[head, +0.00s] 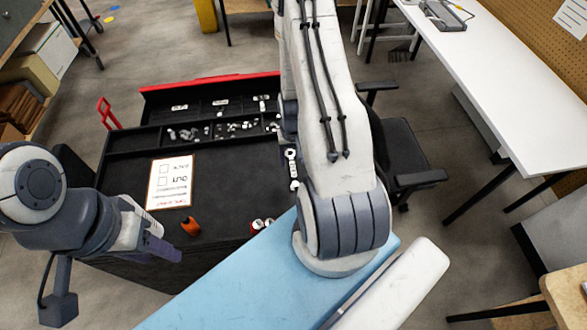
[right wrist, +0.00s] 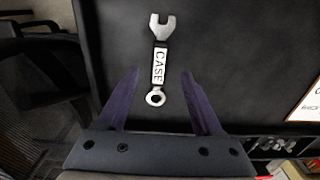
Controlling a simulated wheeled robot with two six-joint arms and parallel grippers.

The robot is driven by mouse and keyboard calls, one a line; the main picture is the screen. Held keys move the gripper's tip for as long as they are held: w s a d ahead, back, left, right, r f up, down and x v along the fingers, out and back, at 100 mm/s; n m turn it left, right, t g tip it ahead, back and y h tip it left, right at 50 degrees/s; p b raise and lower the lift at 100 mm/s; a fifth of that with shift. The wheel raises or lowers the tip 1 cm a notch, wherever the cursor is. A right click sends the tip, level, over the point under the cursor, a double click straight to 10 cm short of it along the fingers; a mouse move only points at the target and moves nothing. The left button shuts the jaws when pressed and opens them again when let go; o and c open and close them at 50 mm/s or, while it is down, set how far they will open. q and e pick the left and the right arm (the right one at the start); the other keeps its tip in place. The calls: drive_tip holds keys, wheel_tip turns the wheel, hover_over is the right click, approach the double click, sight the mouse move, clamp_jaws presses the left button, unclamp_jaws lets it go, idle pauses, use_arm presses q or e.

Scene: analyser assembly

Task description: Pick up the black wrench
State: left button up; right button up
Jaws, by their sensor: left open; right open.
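A wrench (right wrist: 160,70) lies on a dark surface in the right wrist view. It has a silver open end at the top, a silver ring end at the bottom and a white "CASE" label on its handle. My right gripper (right wrist: 160,73) is open, its two purple fingers either side of the lower wrench, with no visible grip on it. In the head view the wrench (head: 292,168) shows on the black cart top, close beside my right arm, which hides my right gripper. My left gripper (head: 165,248) is open and empty at the cart's left front.
The black cart (head: 230,185) has a red back edge and compartments of small metal parts (head: 215,131). A black chair (head: 405,150) stands to the right, near a white table (head: 490,75).

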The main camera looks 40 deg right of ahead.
sight(293, 170)
drive_tip(key=shift+f, duration=0.55)
drive_tip(key=f, duration=0.1)
drive_tip(key=f+b, duration=0.1)
drive_tip(key=f, duration=0.1)
drive_tip(key=f+b, duration=0.1)
drive_tip(key=f, duration=0.1)
drive_tip(key=shift+w+d, duration=0.2)
drive_tip(key=shift+w, duration=0.1)
drive_tip(key=shift+r, duration=0.1)
clamp_jaws()
